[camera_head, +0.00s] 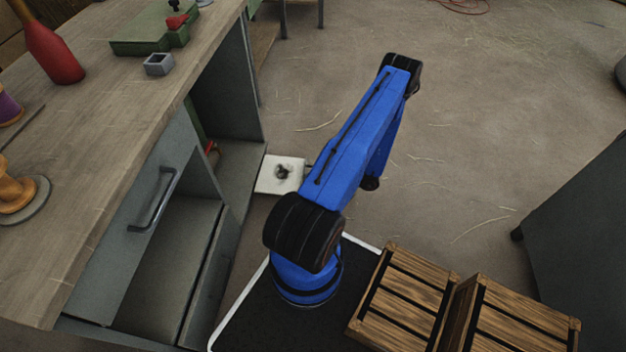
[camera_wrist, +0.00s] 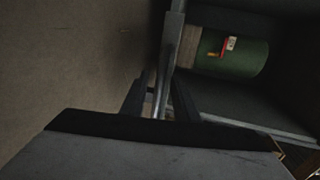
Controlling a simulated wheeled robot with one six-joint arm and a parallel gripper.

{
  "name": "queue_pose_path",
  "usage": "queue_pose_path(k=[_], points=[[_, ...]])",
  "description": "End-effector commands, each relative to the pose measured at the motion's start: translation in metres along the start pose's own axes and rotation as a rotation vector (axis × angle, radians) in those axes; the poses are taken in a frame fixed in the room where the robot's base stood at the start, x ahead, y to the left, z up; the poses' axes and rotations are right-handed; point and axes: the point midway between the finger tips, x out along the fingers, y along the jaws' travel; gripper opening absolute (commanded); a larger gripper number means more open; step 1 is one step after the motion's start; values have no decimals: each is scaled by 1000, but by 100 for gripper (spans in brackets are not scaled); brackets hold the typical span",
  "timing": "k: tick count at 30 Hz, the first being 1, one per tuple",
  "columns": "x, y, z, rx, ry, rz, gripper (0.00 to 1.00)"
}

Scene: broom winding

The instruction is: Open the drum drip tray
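A green drum (camera_wrist: 240,55) with a red and white label lies on its side in the open cabinet in the wrist view; only small red and green bits of it show in the head view. A grey upright edge (camera_wrist: 170,50), apparently the tray's front with a pale bar (camera_wrist: 160,92), runs beside the drum. My gripper (camera_wrist: 160,85) has its two dark fingers on either side of this bar. Whether they press on it I cannot tell.
The grey bench cabinet has a drawer with a handle (camera_head: 152,200) and an open bay below. Wooden crates (camera_head: 405,300) stand at lower right. The floor (camera_head: 470,140) right of the arm is clear.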

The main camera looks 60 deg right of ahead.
Motion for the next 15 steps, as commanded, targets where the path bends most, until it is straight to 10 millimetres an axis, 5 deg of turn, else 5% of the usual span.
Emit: queue_pose_path(k=[15], points=[[-86,1,-1,-2,5,2,28]])
